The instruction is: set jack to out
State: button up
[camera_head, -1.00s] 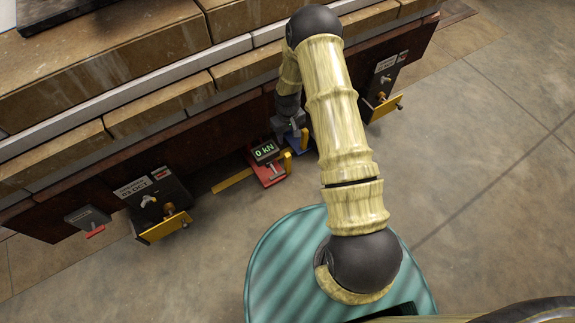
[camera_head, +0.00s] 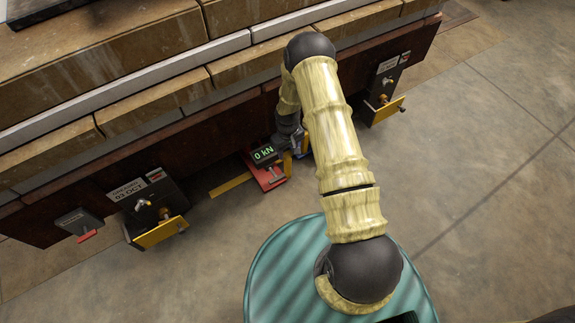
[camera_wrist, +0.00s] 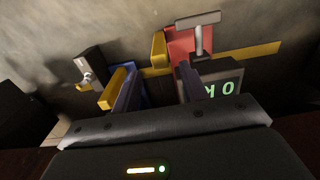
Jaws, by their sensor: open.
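A red unit (camera_head: 270,182) with a green "0 kN" display (camera_head: 264,154) sits low in front of the dark beam; I take it as the jack. In the wrist view the red plate (camera_wrist: 183,46) carries a grey T-shaped handle (camera_wrist: 199,36), and the display (camera_wrist: 222,82) is upside down. A blue unit (camera_wrist: 135,84) is beside it, mostly hidden in the head view. My gripper (camera_wrist: 157,88) is open, its fingers near the display and the blue unit; contact cannot be told. In the head view my gripper (camera_head: 291,138) is partly hidden by its wrist.
A yellow strip (camera_head: 229,186) lies on the floor by the red unit. Dark boxes with yellow plates stand at left (camera_head: 150,205) and right (camera_head: 384,88). A small grey box with a red tab (camera_head: 80,223) is at far left. The stone ledge (camera_head: 150,110) rises behind; open floor lies at right.

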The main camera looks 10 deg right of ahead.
aim_at(288, 163)
notch_tip(288, 163, down, 9)
jog(key=b, duration=0.4)
jog(key=shift+r, duration=0.1)
grip_shut()
